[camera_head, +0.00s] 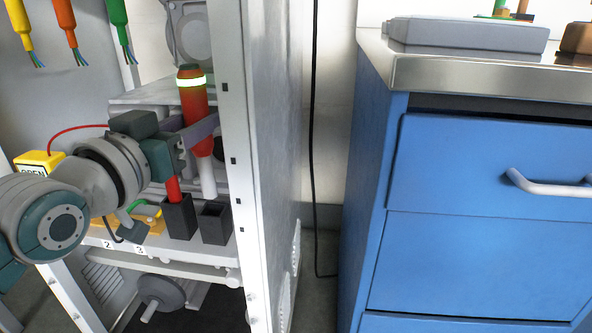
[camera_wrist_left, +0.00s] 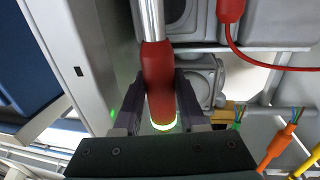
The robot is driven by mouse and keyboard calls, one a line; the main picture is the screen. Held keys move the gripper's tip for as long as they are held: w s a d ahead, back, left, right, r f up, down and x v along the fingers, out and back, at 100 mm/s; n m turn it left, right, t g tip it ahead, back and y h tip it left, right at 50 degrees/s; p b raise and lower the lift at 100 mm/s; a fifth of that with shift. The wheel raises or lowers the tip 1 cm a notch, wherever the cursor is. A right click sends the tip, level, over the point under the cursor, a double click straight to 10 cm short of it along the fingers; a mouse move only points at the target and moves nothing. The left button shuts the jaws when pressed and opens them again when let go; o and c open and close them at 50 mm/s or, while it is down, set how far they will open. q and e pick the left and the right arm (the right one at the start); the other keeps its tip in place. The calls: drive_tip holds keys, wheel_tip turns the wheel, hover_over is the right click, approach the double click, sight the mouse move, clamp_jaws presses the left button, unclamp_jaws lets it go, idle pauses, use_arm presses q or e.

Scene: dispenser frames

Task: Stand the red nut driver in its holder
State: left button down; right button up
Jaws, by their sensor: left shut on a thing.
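The red nut driver (camera_head: 194,103) has a red handle with a pale glowing band near its top and a silver shaft pointing down. My left gripper (camera_head: 198,132) is shut on its handle and holds it nearly upright, slightly tilted. In the left wrist view the nut driver (camera_wrist_left: 158,78) lies between the two fingers of the gripper (camera_wrist_left: 160,98), its shaft running out of the top. In the head view the shaft's lower end shows just above a dark square holder (camera_head: 215,224); I cannot tell whether it lines up with the opening. My right gripper is not in view.
A second dark holder (camera_head: 180,217), left of the first, has a red shaft-like piece (camera_head: 173,189) standing in it. A pale metal post (camera_head: 235,150) rises close to the right. A yellow box (camera_head: 38,160) with a red cable is at left. A blue cabinet (camera_head: 470,250) stands far right.

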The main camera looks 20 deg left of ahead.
sight(202, 177)
use_arm(q)
wheel_tip(202, 177, down, 8)
drive_tip(key=b, duration=0.4)
drive_tip(key=shift+w+f, duration=0.1)
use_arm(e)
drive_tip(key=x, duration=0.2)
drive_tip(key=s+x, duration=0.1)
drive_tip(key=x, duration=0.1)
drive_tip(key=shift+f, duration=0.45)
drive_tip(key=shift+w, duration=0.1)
